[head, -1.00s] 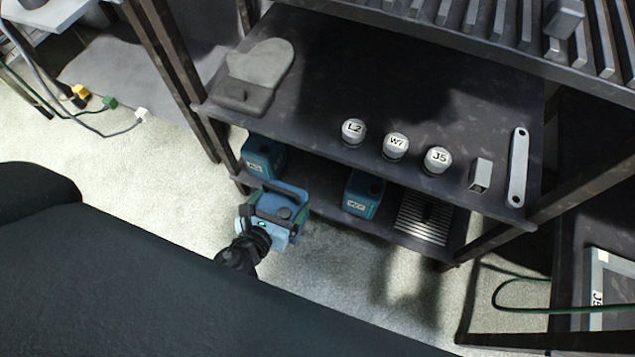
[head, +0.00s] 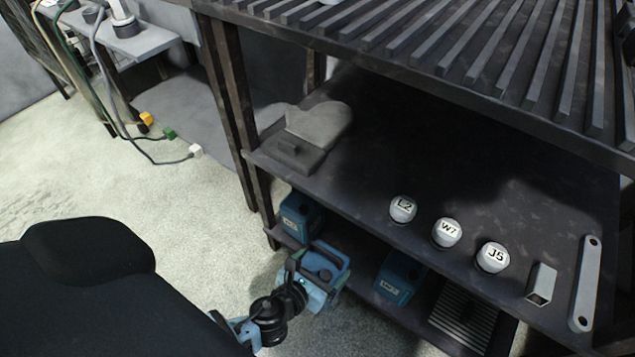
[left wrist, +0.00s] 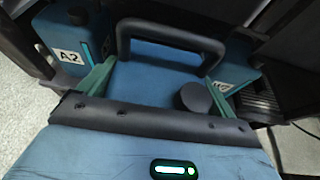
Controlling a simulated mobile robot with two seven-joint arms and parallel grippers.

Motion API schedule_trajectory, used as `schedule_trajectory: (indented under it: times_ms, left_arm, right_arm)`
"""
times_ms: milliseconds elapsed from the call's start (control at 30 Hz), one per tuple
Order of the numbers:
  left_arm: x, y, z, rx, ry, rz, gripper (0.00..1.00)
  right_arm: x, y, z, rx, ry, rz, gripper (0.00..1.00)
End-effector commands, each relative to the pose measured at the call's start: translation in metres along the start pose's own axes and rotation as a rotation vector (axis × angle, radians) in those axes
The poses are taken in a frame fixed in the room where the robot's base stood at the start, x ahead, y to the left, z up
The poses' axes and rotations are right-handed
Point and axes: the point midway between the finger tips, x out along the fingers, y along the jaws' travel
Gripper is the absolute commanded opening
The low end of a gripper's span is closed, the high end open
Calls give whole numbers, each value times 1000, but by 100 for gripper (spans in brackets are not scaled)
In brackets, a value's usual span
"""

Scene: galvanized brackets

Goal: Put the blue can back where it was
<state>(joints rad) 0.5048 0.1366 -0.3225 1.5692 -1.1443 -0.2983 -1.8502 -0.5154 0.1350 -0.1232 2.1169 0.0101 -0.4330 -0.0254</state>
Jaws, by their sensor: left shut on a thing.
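A blue can (head: 326,262) with a dark handle and round cap is in my left gripper (head: 314,278), at the front of the lower shelf. In the left wrist view the can (left wrist: 150,78) sits between the green fingers of my left gripper (left wrist: 158,88), which is shut on it. A blue can marked A2 (head: 301,216) stands on the lower shelf behind and to the left; it also shows in the left wrist view (left wrist: 75,38). Another labelled blue can (head: 400,275) stands to the right. Whether the held can touches the shelf is hidden. My right gripper is not in view.
The middle shelf (head: 370,165) overhangs the cans and holds a grey mitt (head: 318,124), white-topped jars L2 (head: 403,208), W7 (head: 447,231) and J5 (head: 492,256), and metal pieces. A ribbed plate (head: 464,315) lies right on the lower shelf. A dark post (head: 262,205) stands left.

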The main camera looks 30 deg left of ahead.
Motion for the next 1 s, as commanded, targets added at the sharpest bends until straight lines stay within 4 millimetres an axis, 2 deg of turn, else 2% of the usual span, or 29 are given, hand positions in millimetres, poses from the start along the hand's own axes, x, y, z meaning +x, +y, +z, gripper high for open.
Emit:
schedule_trajectory:
  times_ms: [33,600,767,1000]
  left_arm:
    - [11,0,9,2,-9,-2,20]
    - [107,-1,46,1,-7,-2,20]
    - [119,-1,52,0,-6,-2,20]
    - [121,-1,53,1,-6,-2,20]
  right_arm:
    - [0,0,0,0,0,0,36]
    - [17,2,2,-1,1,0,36]
    - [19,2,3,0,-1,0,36]
    - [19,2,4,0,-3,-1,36]
